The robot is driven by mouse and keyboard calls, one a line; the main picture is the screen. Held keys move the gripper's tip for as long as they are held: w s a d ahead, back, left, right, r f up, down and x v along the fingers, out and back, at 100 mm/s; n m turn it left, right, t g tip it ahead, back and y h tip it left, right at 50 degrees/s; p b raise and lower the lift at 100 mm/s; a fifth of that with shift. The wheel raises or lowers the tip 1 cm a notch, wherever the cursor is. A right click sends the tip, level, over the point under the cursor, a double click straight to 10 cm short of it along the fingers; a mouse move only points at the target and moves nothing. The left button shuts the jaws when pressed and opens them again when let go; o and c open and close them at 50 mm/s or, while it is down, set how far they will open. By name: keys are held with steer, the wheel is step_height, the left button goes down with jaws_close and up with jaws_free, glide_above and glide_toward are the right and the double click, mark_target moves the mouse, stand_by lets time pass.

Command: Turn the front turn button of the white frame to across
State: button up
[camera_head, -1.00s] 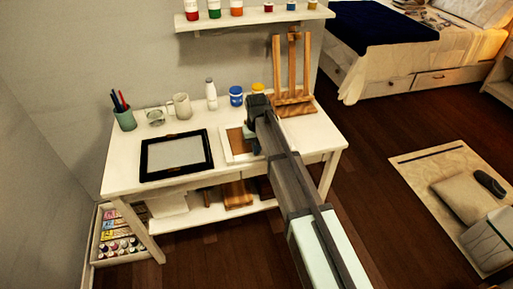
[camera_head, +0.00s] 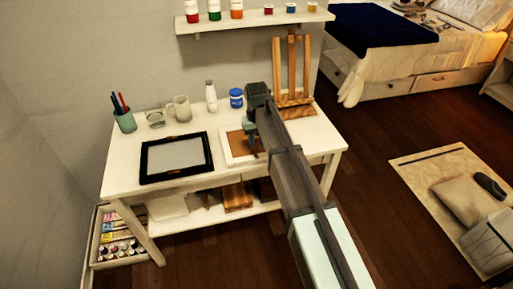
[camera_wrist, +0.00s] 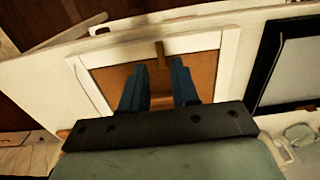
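The white frame (camera_head: 226,149) lies on the white table with a brown backing panel (camera_head: 238,141) inside it. It also shows in the wrist view (camera_wrist: 230,62), with its brown panel below my fingers. A small brown turn button (camera_wrist: 161,53) sits at the frame's front edge, at the top of the wrist view. It points up and down in that picture, from the white rim onto the panel. My gripper (camera_wrist: 159,64) is over the panel, its two blue fingers apart with nothing visible between them. The button shows just beyond the fingertips. Whether they touch it I cannot tell.
A black frame (camera_head: 147,163) lies left of the white frame. A cup of pens (camera_head: 124,120), a mug (camera_head: 180,108), a white bottle (camera_head: 211,95) and a blue jar (camera_head: 236,98) stand along the back. A wooden easel (camera_head: 278,75) stands at the back right.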

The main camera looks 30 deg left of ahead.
mark_target(256, 153)
step_height(256, 153, up, 9)
steer(key=shift+f, duration=0.15)
stand_by(0.7)
